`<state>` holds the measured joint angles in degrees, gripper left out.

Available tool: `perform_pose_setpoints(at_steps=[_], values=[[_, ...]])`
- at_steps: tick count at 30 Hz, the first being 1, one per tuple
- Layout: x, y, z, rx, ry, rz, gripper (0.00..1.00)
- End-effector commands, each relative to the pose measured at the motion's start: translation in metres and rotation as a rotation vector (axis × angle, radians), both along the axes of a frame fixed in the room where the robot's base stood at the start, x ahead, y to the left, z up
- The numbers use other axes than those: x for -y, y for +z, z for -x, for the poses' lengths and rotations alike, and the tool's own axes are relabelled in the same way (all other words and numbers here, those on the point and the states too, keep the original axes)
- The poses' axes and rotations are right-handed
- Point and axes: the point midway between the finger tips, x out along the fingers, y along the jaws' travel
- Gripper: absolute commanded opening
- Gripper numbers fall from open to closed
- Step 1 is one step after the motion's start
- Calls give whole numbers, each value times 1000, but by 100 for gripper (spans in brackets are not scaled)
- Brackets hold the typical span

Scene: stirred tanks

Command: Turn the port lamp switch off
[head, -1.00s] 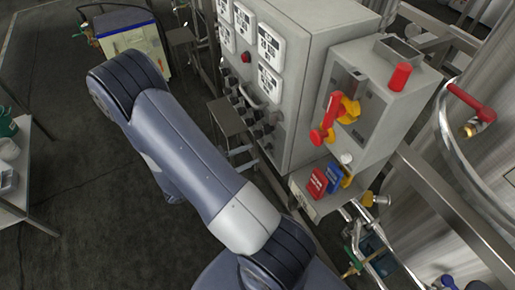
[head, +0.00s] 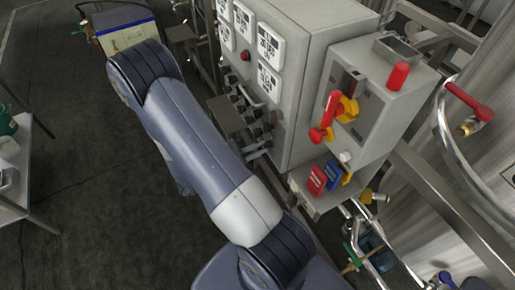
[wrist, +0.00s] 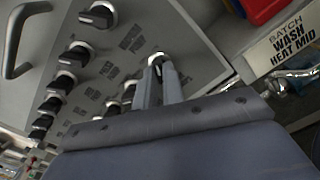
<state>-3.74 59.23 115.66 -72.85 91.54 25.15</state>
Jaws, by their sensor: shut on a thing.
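Several black rotary switches show on the grey panel in the wrist view, one at the top (wrist: 98,15) and others in a row down to the left. My gripper (wrist: 160,75) is at the panel, its two fingers closed around a switch (wrist: 156,59) of which only a pale collar and a little of the knob show. The fingers hide most of that switch and its pointer. The labels are too blurred to read, so I cannot tell which is the port lamp switch. In the head view the switches (head: 245,105) are small and my gripper is not clear.
A handle (wrist: 18,40) stands out from the panel at the left of the wrist view. In the head view, a box with a red and yellow handle (head: 331,108) and red and blue tags (head: 317,181) adjoin the control cabinet (head: 310,75). Steel pipes and tanks stand at right.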

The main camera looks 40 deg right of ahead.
Motion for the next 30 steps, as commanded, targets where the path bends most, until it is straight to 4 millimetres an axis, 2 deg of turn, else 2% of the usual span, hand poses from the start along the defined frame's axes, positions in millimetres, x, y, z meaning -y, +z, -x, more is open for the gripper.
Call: perform_pose_setpoints(at_steps=[17, 30], values=[[0, 0, 0, -53, -2, -14, 0], [0, 1, 0, -384, -2, -93, 0]])
